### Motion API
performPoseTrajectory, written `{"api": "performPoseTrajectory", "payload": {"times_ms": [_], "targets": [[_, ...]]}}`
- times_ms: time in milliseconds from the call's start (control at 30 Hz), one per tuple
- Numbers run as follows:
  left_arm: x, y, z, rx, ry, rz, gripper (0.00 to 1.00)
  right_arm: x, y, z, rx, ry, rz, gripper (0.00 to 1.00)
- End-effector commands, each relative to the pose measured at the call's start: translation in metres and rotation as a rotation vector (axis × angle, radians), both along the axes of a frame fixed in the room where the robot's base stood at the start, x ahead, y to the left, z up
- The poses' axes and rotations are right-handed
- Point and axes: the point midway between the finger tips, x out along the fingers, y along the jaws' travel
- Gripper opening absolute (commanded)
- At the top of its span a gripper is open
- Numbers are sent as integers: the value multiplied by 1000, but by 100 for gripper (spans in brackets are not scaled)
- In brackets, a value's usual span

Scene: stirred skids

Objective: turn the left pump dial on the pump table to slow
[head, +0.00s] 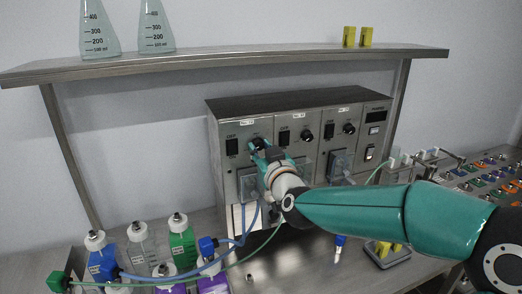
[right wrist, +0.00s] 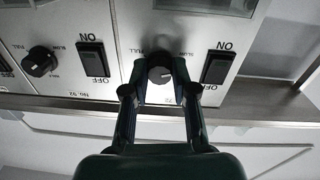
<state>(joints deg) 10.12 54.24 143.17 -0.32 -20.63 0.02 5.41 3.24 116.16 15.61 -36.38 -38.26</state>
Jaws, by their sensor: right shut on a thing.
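The left pump dial is a small dark knob on the leftmost panel of the grey pump unit (head: 229,125). My right gripper (head: 259,146) covers most of it in the head view. In the right wrist view, upside down, the dial (right wrist: 160,73) sits between the fingertips of my right gripper (right wrist: 160,80), which is shut on it. A pale mark shows on its face, pointing roughly to the right of that picture. The lettering around it is partly hidden, so I cannot read its setting for sure. My left gripper is not in view.
The middle dial (head: 306,135) and right dial (head: 349,128) are on neighbouring panels. A black switch (right wrist: 217,67) is close beside the held dial. Bottles (head: 182,240) and blue tubing (head: 236,243) stand below. A shelf (head: 240,58) runs above.

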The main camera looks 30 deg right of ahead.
Motion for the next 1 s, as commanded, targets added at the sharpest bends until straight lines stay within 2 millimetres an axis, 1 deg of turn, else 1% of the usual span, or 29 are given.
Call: {"api": "performPoseTrajectory", "payload": {"times_ms": [200, 400, 600, 933, 967, 1000], "targets": [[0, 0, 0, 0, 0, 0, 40, 0, 0, -1, -133, 32, 0, 0], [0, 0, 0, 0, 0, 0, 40, 0, 0, -1, -214, 52, 2, 0], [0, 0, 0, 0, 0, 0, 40, 0, 1, -1, -244, 60, 2, 0], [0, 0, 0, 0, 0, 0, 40, 1, 1, -1, -245, 60, 3, 0], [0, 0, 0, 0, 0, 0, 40, 1, 1, -1, -245, 60, 3, 32], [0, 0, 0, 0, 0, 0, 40, 1, 1, -1, -245, 60, 3, 38]]}}
